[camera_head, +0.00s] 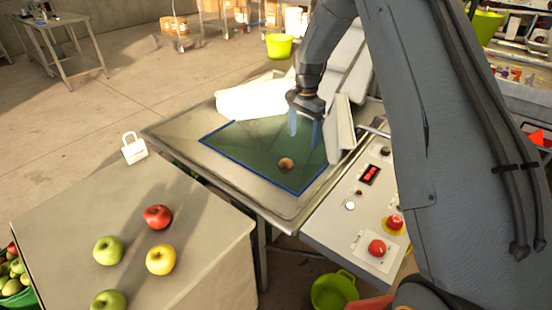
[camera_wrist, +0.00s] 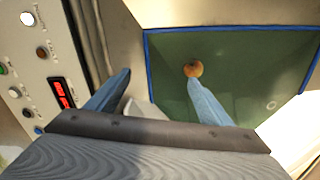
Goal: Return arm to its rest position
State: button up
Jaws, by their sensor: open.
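My gripper (camera_head: 306,130) hangs over the metal press table, with its two blue fingers spread apart and nothing between them. In the wrist view my gripper (camera_wrist: 158,100) also shows its fingers wide apart. A small orange-brown apple (camera_head: 286,164) lies on the green sheet (camera_head: 245,150) with a blue border. In the wrist view the apple (camera_wrist: 193,69) appears just beyond the tip of the right finger. I cannot tell whether they touch.
A control panel (camera_head: 340,225) with red buttons and a red display stands right of the press table (camera_head: 180,140). A grey box table (camera_head: 90,215) at front left holds several apples. Green bowls (camera_head: 333,291) stand on the floor. Open floor lies at the left.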

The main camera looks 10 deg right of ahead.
jog(key=shift+s+r, duration=0.1)
jog(key=s+r+n, duration=0.2)
jog(key=s+n, duration=0.1)
jog(key=s, duration=0.8)
jog(key=s+r+n, duration=0.3)
jog(key=s+n, duration=0.1)
jog(key=s, duration=0.8)
jog(key=s+r+n+t, duration=0.1)
jog(key=s+n, duration=0.3)
jog(key=s, duration=0.7)
jog(key=shift+s+r, duration=0.4)
jog(key=shift+r, duration=0.4)
